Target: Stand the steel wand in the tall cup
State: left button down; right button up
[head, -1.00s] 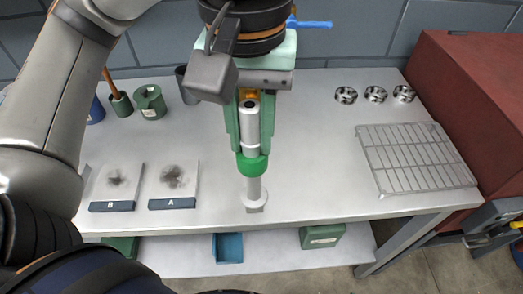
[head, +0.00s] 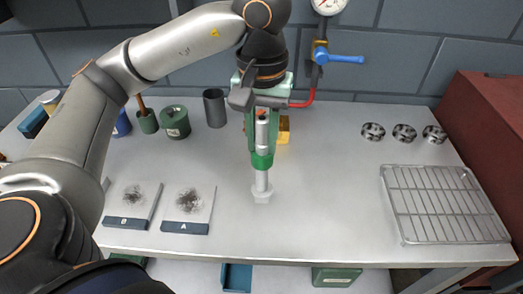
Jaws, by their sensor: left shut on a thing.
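My left gripper (head: 262,148) is shut on the steel wand (head: 261,179), a grey rod with a green band and a wider foot at its lower end. The wand is upright over the middle of the table; I cannot tell how far its foot is above the top. The tall cup (head: 214,110) looks to be the dark grey cylinder at the back, to the left of the gripper. It stands upright and apart from the wand. My right gripper is out of view.
Green pots (head: 174,122) and a blue one stand left of the cup. A yellow block (head: 283,130) is partly hidden behind the gripper. Sooty pads A (head: 188,204) and B lie front left. A wire rack (head: 440,204) and three metal rings (head: 404,133) are on the right.

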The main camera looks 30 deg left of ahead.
pick_arm(q)
jog(key=f, duration=0.4)
jog(key=shift+w+a, duration=0.3)
jog(key=shift+w, duration=0.1)
jog(key=shift+f, duration=0.1)
jog(key=shift+f, duration=0.15)
jog(key=c, duration=0.7)
grip_release()
jog(key=shift+o, duration=0.2)
jog(key=shift+r, duration=0.3)
notch_tip(320, 180, up, 12)
jog(key=shift+f+p, duration=0.1)
jog(key=shift+p, duration=1.05)
